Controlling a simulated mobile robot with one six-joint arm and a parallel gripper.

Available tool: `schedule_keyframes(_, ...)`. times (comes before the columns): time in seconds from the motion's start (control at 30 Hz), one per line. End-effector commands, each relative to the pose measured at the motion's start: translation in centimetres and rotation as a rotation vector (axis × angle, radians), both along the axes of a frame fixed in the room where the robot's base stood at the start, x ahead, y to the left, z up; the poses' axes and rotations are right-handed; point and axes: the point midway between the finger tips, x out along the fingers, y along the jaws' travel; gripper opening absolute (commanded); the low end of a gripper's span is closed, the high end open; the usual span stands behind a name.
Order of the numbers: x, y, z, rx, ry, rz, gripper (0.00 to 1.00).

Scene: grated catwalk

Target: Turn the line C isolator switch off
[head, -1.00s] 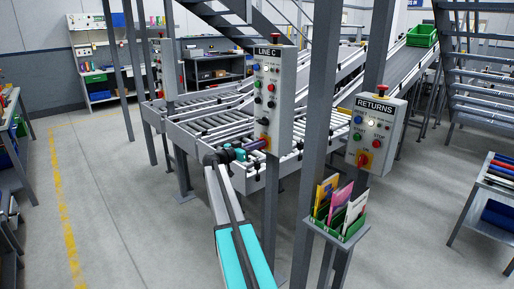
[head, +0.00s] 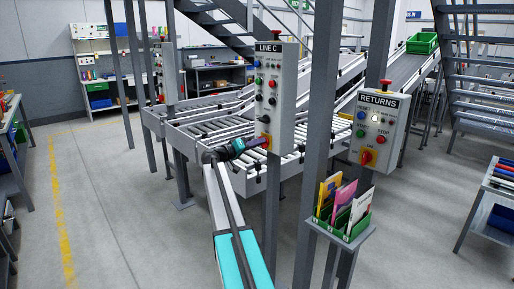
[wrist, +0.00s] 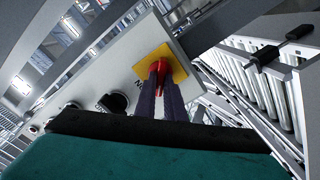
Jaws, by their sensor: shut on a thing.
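The line C control box (head: 285,95) is a tall pale panel on a grey post, with LINE C on its top label. Its isolator is a red handle on a yellow plate (wrist: 172,62) at the low end of the panel. The plate also shows in the head view (head: 262,138), partly hidden by my fingers. My gripper (wrist: 159,78) has its two dark purple fingers shut on the red handle (wrist: 161,66), one on each side. In the wrist view the handle looks roughly in line with the fingers. The switch markings are mostly hidden.
A grey post (head: 318,110) and a green document holder (head: 350,232) stand between. Roller conveyors (head: 205,135) lie behind. The floor at left (head: 115,220) is clear.

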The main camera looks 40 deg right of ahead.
Motion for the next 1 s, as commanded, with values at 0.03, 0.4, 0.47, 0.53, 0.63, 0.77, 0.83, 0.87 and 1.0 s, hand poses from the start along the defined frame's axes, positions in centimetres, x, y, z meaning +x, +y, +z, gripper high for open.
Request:
schedule_keyframes(0.03, 0.09, -0.26, 0.16, -0.003, 0.038, 0.003, 0.00)
schedule_keyframes(0.4, 0.18, -0.31, 0.21, 0.020, 0.364, 0.002, 0.00)
schedule_keyframes(0.47, 0.19, -0.31, 0.21, 0.024, 0.416, 0.002, 0.00)
schedule_keyframes(0.53, 0.20, -0.33, 0.20, 0.027, 0.478, 0.001, 0.00)
schedule_keyframes(0.63, 0.21, -0.34, 0.19, 0.033, 0.560, 0.001, 0.00)
schedule_keyframes(0.77, 0.20, -0.35, 0.18, 0.039, 0.651, 0.001, 0.00)
schedule_keyframes(0.83, 0.20, -0.35, 0.17, 0.042, 0.690, 0.001, 0.00)
schedule_keyframes(0.87, 0.21, -0.35, 0.16, 0.043, 0.705, 0.001, 0.00)
schedule_keyframes(1.0, 0.21, -0.36, 0.13, 0.046, 0.755, 0.000, 0.00)
